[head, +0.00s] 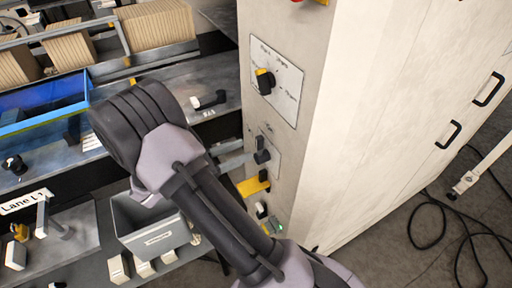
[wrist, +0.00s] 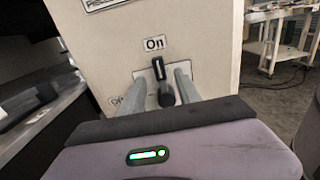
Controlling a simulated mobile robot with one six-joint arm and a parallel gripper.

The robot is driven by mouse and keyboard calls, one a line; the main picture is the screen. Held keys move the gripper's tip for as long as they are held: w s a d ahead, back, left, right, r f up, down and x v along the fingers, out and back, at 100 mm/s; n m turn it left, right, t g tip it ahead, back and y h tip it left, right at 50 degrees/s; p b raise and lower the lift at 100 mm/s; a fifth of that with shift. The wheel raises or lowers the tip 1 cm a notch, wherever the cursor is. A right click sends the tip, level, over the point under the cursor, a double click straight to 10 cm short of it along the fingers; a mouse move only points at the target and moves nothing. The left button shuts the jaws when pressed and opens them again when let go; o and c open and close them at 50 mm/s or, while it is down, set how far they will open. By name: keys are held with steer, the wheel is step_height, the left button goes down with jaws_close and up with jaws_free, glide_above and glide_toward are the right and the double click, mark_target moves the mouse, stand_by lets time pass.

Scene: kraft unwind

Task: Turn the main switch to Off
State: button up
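The main switch (wrist: 162,84) is a black lever handle on the cream cabinet front, upright and pointing at the "On" label (wrist: 154,44) above it. A label that looks like "Off" (wrist: 115,101) is at its lower left, partly hidden. My gripper (wrist: 163,78) has its two grey fingers apart, one on each side of the handle. Gaps show beside the handle, though I cannot tell whether its lower part touches a finger. In the head view my gripper (head: 238,154) reaches the cabinet beside the dark switch (head: 262,151), partly hidden behind my arm.
A black and yellow rotary knob (head: 265,81) sits higher on the same cabinet (head: 330,110). A yellow part (head: 252,185) and a lower switch (head: 261,210) are below. A grey bin (head: 150,228) and a blue tray (head: 45,103) stand left. Cables (head: 440,232) lie on the floor at right.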

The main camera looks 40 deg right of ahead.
mark_target(257, 145)
steer(key=b+x, duration=0.1)
steer(key=x, duration=0.5)
steer(key=shift+s+d, duration=0.1)
steer(key=shift+c, duration=0.4)
jaws_close()
stand_by(0.8)
